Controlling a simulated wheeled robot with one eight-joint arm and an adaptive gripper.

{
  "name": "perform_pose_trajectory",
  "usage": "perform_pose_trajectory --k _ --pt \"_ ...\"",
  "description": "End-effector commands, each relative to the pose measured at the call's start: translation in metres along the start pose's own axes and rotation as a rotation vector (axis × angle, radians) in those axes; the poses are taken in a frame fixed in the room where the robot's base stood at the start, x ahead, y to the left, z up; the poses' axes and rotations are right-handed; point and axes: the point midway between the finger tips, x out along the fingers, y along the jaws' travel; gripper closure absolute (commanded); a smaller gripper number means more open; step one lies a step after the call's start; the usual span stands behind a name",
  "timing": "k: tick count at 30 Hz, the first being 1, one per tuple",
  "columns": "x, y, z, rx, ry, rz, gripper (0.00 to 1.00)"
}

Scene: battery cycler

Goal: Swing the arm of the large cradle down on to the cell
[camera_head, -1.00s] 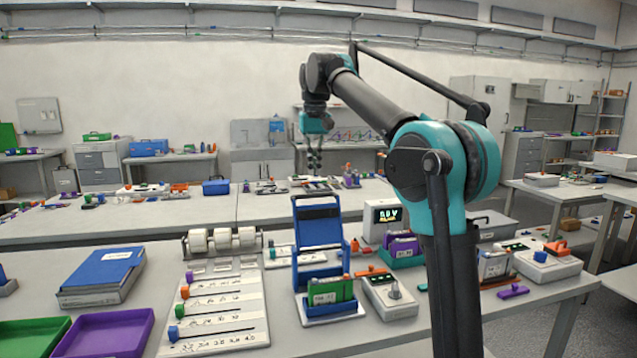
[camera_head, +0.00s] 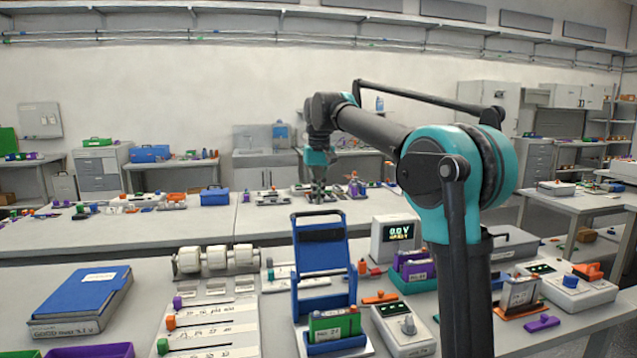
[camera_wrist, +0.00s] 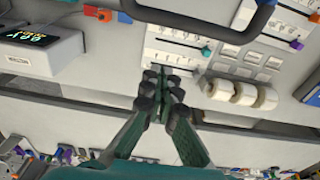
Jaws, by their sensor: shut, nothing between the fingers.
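The large cradle (camera_head: 297,262) stands on the near bench, with a green cell (camera_head: 334,325) upright in its blue holder. Its blue arm (camera_head: 320,226) is raised, standing nearly upright behind the cell, with a dark handle bar across its top. My gripper (camera_head: 317,196) points down just above and beyond the handle in the head view. In the wrist view my gripper (camera_wrist: 165,80) is shut and empty, and the dark handle (camera_wrist: 200,34) crosses the top of the picture, apart from the fingertips. The cell is not visible in the wrist view.
A voltage display box (camera_head: 394,240) and purple cells (camera_head: 417,268) stand right of the cradle. A roller stand (camera_head: 217,260) and slider board (camera_head: 210,325) lie to its left. A small grey unit with a knob (camera_head: 406,326) sits close on the right.

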Motion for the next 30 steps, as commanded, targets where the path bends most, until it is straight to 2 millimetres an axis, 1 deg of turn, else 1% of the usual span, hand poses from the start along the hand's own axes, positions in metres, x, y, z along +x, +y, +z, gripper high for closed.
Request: perform_pose_trajectory --k 1,4,6,9,13,19,30 --pt "0.011 0.000 0.000 0.000 0.000 0.000 1.00" --pt "0.028 0.000 0.001 0.000 0.000 0.000 1.00" --pt "0.020 0.000 0.013 0.000 0.000 0.000 1.00" --pt "0.017 0.000 0.024 0.000 0.000 0.000 1.00" --pt "0.013 0.000 0.034 0.000 0.000 0.000 1.00" --pt "0.011 0.000 0.038 0.000 0.000 0.000 1.00" --pt "0.011 0.001 0.037 0.000 0.007 0.000 1.00"
